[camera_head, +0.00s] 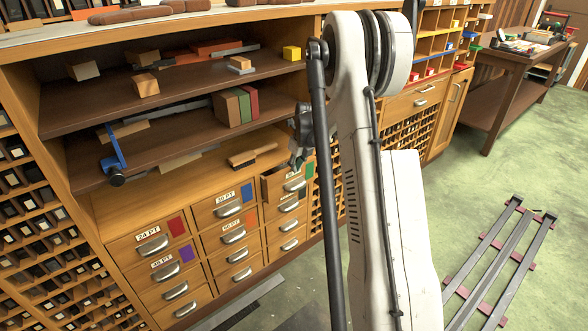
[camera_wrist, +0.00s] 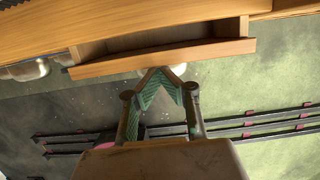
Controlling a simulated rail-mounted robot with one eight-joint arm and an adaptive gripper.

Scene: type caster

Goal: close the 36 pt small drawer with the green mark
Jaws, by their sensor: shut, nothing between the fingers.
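The small drawer with the green mark (camera_head: 310,170) is at the top of the right column of small drawers in the head view. It stands partly pulled out, and its label is hidden behind my gripper. In the wrist view its wooden front (camera_wrist: 215,50) crosses the top, with the dark open gap behind it. My gripper (camera_head: 297,163) is at the drawer's front, by its metal handle (camera_head: 295,185). In the wrist view my gripper (camera_wrist: 164,70) is shut and empty, its fingertips at the front's lower edge; I cannot tell whether they touch it.
Other small drawers, such as the one with the red mark (camera_head: 177,226), appear shut. A brush (camera_head: 252,155) lies on the surface above them. Shelves (camera_head: 75,108) with blocks and tools rise above. Black rails (camera_head: 487,262) lie on the green floor at right.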

